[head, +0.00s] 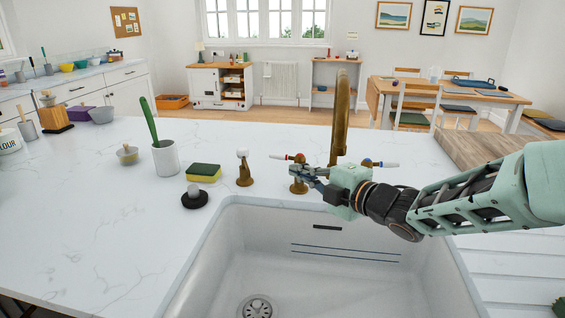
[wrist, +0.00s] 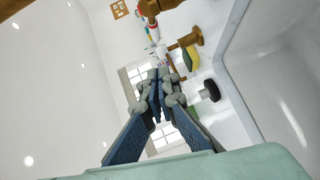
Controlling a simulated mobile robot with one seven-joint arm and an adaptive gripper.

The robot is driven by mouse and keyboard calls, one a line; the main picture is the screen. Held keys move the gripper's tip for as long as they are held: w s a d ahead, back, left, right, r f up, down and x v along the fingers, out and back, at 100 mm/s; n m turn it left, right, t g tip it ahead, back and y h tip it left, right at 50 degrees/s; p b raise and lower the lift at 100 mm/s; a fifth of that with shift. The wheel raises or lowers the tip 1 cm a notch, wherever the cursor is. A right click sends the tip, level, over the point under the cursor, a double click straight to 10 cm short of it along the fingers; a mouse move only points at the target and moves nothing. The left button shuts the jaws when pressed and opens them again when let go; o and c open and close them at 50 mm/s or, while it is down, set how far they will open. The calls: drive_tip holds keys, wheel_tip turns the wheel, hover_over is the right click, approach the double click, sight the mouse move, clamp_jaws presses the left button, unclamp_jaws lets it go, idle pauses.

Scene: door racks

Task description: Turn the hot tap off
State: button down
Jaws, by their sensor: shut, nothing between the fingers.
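The brass tap (head: 339,120) rises behind the far rim of the sink. The hot tap's lever (head: 297,158), marked red with a pale tip, points left from its brass base (head: 298,187). The blue-marked cold lever (head: 382,163) points right, behind my arm. My gripper (head: 300,172) is shut and empty, reaching left in front of the hot tap's base just below its lever. I cannot tell whether it touches. In the wrist view my gripper's closed fingers (wrist: 160,82) show in the middle, with a pale lever-like piece (wrist: 155,35) beyond. I see no clear water stream.
A small brass fitting with a white top (head: 244,169) stands left of the hot tap. A sponge (head: 204,172), a black plug (head: 195,197) and a white pot with a green handle (head: 165,157) lie further left. The white sink (head: 320,275) is open below.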

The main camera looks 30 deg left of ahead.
sight(277, 155)
drive_tip(key=shift+w+a+f, duration=0.3)
drive_tip(key=shift+w+a, duration=0.75)
drive_tip(key=shift+a, duration=0.1)
drive_tip(key=shift+w+a+f, duration=0.25)
drive_tip(key=shift+w+a, duration=0.75)
drive_tip(key=shift+a, duration=0.15)
drive_tip(key=shift+w+a+f, duration=0.3)
drive_tip(key=shift+w+a, duration=0.75)
drive_tip(key=shift+a, duration=0.1)
drive_tip(key=shift+w+a+b, duration=0.25)
drive_tip(key=shift+w+b, duration=0.05)
drive_tip(key=shift+w, duration=0.05)
drive_tip(key=shift+d+r, duration=0.1)
drive_tip(key=shift+r, duration=0.05)
